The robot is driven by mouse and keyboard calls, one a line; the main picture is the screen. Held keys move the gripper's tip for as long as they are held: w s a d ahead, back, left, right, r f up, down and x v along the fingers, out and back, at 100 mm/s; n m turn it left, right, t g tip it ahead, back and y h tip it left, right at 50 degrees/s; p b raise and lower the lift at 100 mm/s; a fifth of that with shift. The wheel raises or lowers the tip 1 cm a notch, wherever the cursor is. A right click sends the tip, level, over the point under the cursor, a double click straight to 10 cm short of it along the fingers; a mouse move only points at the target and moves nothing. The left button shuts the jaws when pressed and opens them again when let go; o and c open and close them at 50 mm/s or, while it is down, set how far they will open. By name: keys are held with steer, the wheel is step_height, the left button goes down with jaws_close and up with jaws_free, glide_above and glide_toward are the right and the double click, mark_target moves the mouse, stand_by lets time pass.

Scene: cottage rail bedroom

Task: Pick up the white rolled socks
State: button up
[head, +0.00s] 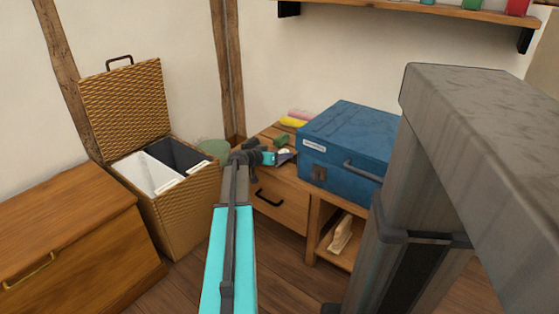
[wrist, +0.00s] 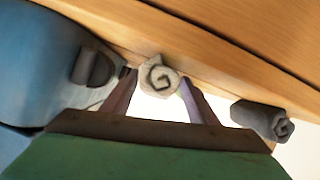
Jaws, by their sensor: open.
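The white rolled socks (wrist: 158,74), a pale roll with a dark spiral on its end, lie against the wooden surface in the wrist view. My gripper (wrist: 157,90) is open, with one finger on either side of the roll in the picture; I cannot tell whether they touch it. In the head view my gripper (head: 284,157) is over the drawer cabinet, just left of the blue case. I cannot make out the white roll there.
The blue case (head: 345,145) stands close beside my gripper, also at left in the wrist view (wrist: 45,70). A dark grey roll (wrist: 262,119) lies right in the wrist view. Yellow (head: 294,122), pink and green items lie behind. An open wicker hamper (head: 185,215) stands left.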

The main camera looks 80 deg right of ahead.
mark_target(280, 151)
stand_by(0.5)
steer(key=c, duration=0.8)
steer(key=shift+r, duration=0.1)
steer(key=shift+r, duration=0.4)
step_height(280, 151, up, 3)
steer(key=shift+r+p, duration=0.1)
steer(key=shift+p, duration=0.65)
steer(key=w+a, duration=0.2)
steer(key=a, duration=0.5)
steer(key=w+a+p, duration=0.1)
steer(key=w+a, duration=0.2)
steer(key=a, duration=0.5)
steer(key=shift+a+r+p, duration=0.15)
steer(key=shift+r+p, duration=0.15)
steer(key=shift+r, duration=0.15)
